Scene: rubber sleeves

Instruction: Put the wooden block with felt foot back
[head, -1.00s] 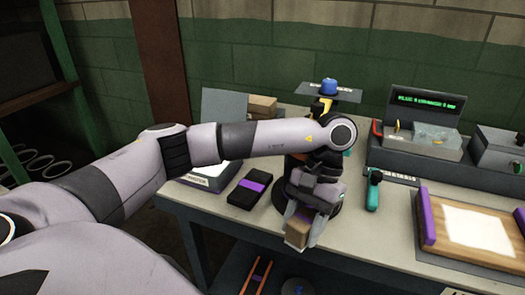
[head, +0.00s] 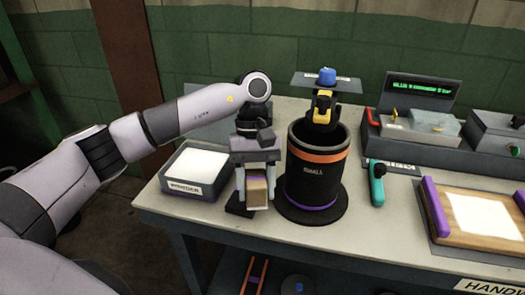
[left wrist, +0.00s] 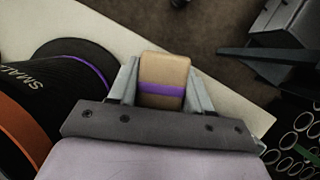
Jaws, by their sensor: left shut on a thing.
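The wooden block (head: 257,191) is light wood and is held between the fingers of my left gripper (head: 256,190). In the left wrist view, the block (left wrist: 164,72) shows a purple band across it, with a gripper finger on each side. My left gripper is shut on it, pointing down just left of the black cylinder. A dark flat pad (head: 236,204) lies on the table beneath and behind the gripper, mostly hidden. I cannot tell whether the block touches it. The felt foot is not clearly visible. My right gripper is not in view.
A tall black cylinder (head: 312,183) marked SMALL, with an orange band, stands close right of my gripper. A tray with white sheets (head: 196,163) is to the left. A teal-handled tool (head: 377,187) and a wooden board (head: 470,242) with purple strips lie right.

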